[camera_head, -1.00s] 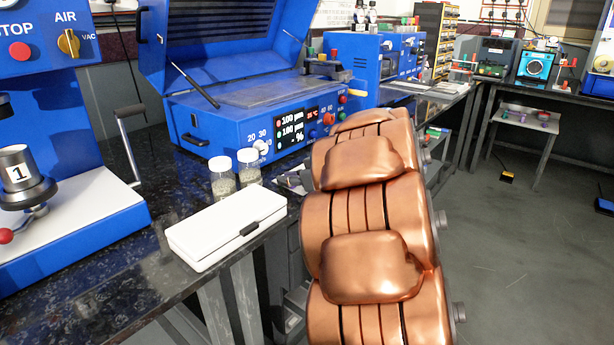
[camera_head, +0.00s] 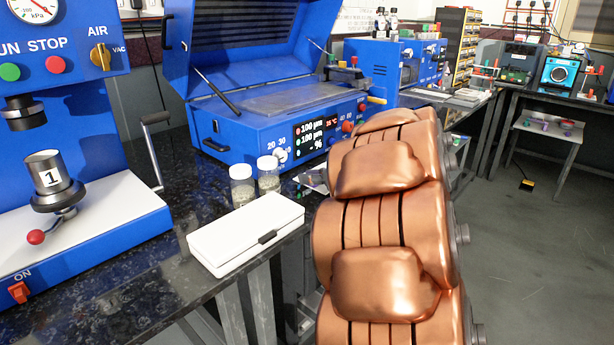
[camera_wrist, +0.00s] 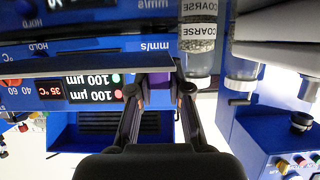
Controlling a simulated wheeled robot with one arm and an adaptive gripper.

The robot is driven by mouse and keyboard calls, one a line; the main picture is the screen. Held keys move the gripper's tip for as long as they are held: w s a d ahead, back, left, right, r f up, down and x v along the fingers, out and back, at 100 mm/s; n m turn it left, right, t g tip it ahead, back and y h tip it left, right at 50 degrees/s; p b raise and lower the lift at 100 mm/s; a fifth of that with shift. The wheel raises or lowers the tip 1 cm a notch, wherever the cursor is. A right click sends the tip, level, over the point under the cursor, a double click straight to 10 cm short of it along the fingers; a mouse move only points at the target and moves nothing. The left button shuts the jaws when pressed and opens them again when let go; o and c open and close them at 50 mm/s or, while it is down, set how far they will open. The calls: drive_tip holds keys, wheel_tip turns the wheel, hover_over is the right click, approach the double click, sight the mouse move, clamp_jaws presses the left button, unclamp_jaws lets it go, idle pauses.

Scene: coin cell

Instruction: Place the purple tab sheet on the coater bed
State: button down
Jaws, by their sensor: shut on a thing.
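In the wrist view my gripper (camera_wrist: 160,92) is shut on the purple tab sheet (camera_wrist: 160,78). A little purple shows between the fingertips, and a thin dark-grey strip, seen nearly edge-on, runs left from there; I cannot tell for sure that it is the same sheet. In the head view my gripper and the sheet are hidden behind my copper-coloured arm. The coater bed (camera_head: 292,98) is the flat grey plate on top of the blue coater (camera_head: 245,128), whose lid stands open. The bed carries no visible sheet.
Two jars (camera_head: 242,186) and a closed white case (camera_head: 246,232) stand on the dark bench in front of the coater. A blue press (camera_head: 80,235) with a crank is at the left. More machines line the back right. Open floor lies right of my arm.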

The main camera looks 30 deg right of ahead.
drive_tip(key=s+a+r+p, duration=0.1)
drive_tip(key=s+p, duration=0.2)
drive_tip(key=s, duration=1.1)
drive_tip(key=shift+a+r, duration=0.15)
